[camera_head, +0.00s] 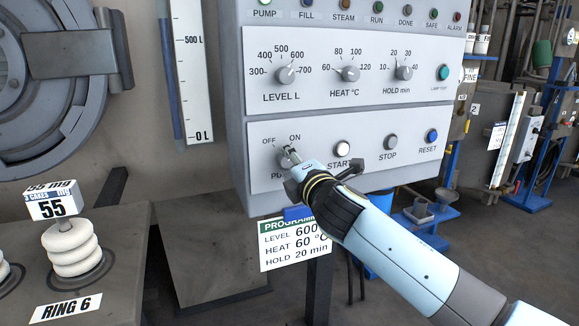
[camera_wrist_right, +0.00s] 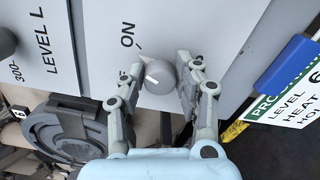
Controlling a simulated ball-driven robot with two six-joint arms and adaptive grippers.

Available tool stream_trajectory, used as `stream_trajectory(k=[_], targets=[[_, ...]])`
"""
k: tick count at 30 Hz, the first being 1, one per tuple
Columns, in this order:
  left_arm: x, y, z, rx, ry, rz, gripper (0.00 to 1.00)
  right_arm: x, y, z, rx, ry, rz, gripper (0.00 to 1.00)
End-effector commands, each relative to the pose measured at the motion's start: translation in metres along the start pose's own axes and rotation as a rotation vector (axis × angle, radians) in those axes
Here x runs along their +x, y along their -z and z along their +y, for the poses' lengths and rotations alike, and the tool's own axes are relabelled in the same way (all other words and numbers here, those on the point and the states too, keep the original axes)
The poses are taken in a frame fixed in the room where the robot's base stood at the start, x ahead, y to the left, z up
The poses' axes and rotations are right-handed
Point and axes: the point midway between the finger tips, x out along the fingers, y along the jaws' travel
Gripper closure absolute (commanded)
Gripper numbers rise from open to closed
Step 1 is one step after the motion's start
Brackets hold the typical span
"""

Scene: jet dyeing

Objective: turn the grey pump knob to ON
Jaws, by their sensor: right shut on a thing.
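The grey pump knob (camera_head: 287,158) sits on the lower control panel, below the OFF and ON labels. In the right wrist view the round knob (camera_wrist_right: 160,78) is between the two fingers, and a white line shows on its face. My right gripper (camera_head: 292,158) is shut on the knob, with a finger on each side, and hides part of the PUMP label. The fingers also show in the wrist view (camera_wrist_right: 156,85). My left gripper is not in view.
START (camera_head: 342,149), STOP (camera_head: 390,142) and RESET (camera_head: 432,136) buttons lie right of the knob. The LEVEL knob (camera_head: 286,75) is above it. A programme card (camera_head: 294,245) hangs below the panel. A bench with a white ringed stack (camera_head: 70,248) stands at left.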

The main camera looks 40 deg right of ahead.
Motion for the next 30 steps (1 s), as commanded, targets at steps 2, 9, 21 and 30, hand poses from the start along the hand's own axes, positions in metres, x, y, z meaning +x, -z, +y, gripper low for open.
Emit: stream_trajectory(k=[2, 9, 21, 30], targets=[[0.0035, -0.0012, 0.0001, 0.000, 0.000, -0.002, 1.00, -0.0003, 0.0003, -0.0029, 0.046, 0.003, -0.001, 1.00], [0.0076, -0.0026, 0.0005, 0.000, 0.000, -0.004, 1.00, -0.0004, 0.0003, -0.0026, 0.153, 0.003, -0.001, 1.00], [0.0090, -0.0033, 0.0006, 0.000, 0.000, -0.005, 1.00, -0.0004, 0.0002, -0.0026, 0.200, 0.004, -0.001, 1.00], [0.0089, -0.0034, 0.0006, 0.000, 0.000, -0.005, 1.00, -0.0004, 0.0002, -0.0026, 0.199, 0.004, -0.001, 0.60]])
